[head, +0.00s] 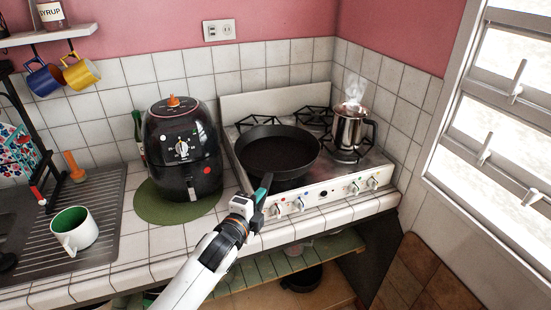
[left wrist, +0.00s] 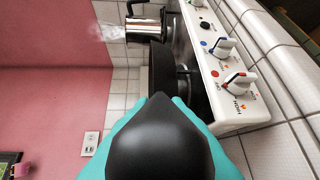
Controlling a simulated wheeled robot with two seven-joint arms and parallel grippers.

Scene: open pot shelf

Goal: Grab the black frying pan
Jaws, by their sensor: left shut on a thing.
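The black frying pan (head: 277,153) sits on the front left part of the stove (head: 300,193) in the head view, its handle pointing towards me. My left gripper (head: 262,188) is at the handle and shut on it. In the left wrist view the black handle (left wrist: 160,145) fills the lower middle, between the teal fingers of my left gripper (left wrist: 160,150). The pan's dark side shows behind the handle. I cannot tell whether the pan is lifted off the burner. My right gripper is not in view.
A steaming metal pot (head: 351,131) stands right of the pan. A black air fryer (head: 182,150) on a green mat (head: 150,207) stands close on the left. Stove knobs (head: 300,204) line the front. A white mug (head: 74,230) stands farther left.

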